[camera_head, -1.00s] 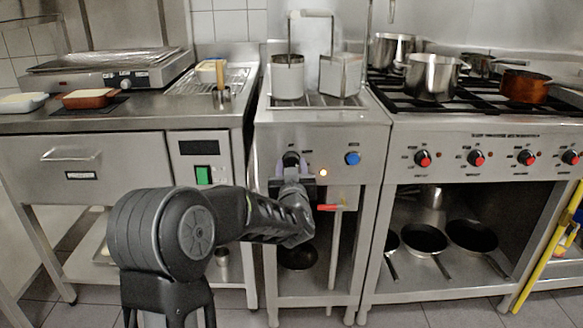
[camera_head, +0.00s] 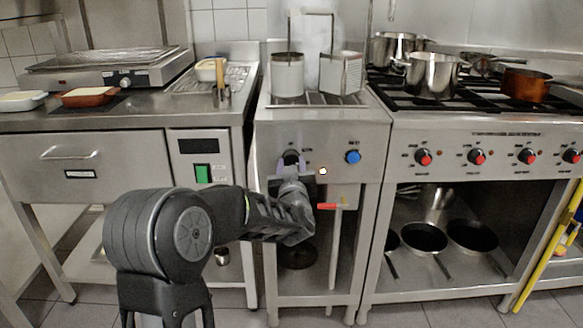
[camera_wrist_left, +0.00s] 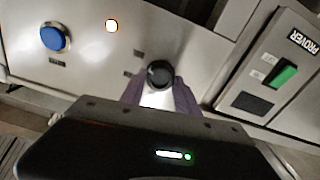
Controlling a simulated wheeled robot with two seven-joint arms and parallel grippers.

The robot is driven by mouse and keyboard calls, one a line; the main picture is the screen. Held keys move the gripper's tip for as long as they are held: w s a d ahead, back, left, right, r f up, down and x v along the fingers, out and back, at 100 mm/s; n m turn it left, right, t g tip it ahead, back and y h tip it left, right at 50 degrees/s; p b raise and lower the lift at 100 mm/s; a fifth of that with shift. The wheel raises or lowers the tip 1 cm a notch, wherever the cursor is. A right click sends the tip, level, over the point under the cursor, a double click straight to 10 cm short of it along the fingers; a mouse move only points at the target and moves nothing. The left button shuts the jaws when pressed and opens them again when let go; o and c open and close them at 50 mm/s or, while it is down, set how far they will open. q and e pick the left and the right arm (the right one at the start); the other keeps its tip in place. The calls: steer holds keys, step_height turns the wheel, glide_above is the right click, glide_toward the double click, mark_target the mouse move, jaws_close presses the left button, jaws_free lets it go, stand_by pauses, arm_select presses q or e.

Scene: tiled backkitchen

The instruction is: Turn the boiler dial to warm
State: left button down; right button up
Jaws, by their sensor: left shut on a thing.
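The boiler dial is a round black knob on the steel front panel of the boiler (camera_head: 335,140). In the left wrist view the dial (camera_wrist_left: 159,73) sits between the two fingertips of my left gripper (camera_wrist_left: 160,88), which is shut on it. In the head view my left gripper (camera_head: 291,164) reaches up to the panel and hides most of the dial. The small labels beside the dial are too small to read. My right gripper is not in view.
A stove with red-marked knobs (camera_head: 423,158) stands to the right, with pots on top and pans below. A cabinet with a green switch (camera_head: 203,174) adjoins on the left. A red-handled valve (camera_head: 330,206) hangs just below the boiler panel, close to my left wrist.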

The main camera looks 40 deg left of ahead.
arm_select(q)
steer(key=n+b, duration=0.2)
steer(key=shift+f+n, duration=0.2)
steer(key=shift+n, duration=0.1)
steer(key=n+b, duration=0.2)
steer(key=shift+n+b, duration=0.35)
steer(key=shift+n, duration=0.05)
steer(key=n+b, duration=0.2)
steer(key=n, duration=0.1)
steer(key=shift+b, duration=0.35)
steer(key=shift+r+n+b, duration=0.15)
steer(key=shift+n+b, duration=0.6)
steer(key=shift+n, duration=0.55)
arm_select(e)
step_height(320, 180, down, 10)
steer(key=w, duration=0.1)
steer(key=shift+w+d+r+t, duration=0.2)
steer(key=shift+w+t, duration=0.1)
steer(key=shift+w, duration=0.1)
arm_select(q)
steer(key=c, duration=0.9)
jaws_free()
